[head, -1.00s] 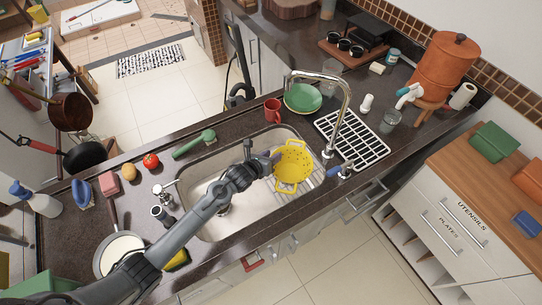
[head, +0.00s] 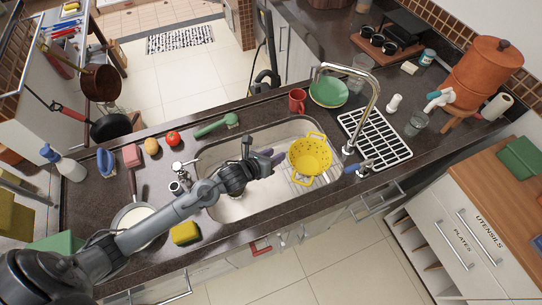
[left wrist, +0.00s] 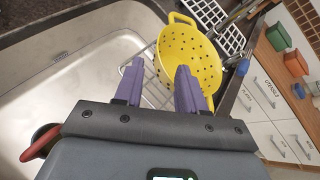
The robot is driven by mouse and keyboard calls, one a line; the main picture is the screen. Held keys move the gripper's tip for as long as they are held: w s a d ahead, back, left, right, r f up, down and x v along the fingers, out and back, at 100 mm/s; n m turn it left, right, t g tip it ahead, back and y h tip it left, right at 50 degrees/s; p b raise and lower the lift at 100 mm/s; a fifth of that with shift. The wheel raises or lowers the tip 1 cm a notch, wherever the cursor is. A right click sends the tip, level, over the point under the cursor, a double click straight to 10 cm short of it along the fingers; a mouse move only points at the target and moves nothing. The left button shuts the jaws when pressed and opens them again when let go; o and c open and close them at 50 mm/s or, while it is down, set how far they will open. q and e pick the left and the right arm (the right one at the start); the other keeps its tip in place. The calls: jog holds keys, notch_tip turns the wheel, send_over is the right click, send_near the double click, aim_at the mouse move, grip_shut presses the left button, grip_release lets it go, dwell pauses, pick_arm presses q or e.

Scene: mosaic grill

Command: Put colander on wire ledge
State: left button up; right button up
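The yellow colander (head: 310,156) sits upright at the right end of the sink, on the wire ledge (head: 326,180). The wire ledge also shows beside the colander in the left wrist view (left wrist: 150,92). My left gripper (head: 273,158) is over the sink, just left of the colander. In the left wrist view its two purple fingers (left wrist: 158,76) are spread with nothing between them. The colander (left wrist: 188,58) lies beyond the fingertips, and one finger overlaps it in that view. Whether that finger touches it I cannot tell. My right gripper is not in view.
The faucet (head: 364,115) rises just right of the colander. A black-and-white drying rack (head: 376,138) lies on the counter farther right. A red mug (head: 297,101) and green plates (head: 328,92) stand behind the sink.

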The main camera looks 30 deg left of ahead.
pick_arm(q)
jog(key=s+d+n+g+y, duration=0.1)
jog(key=s+d+n+g, duration=0.2)
jog(key=s+n, duration=2.3)
jog(key=shift+s+d+r+n+g+y, duration=0.3)
jog(key=shift+r+n+g+y, duration=0.15)
jog(key=shift+n+g, duration=2.4)
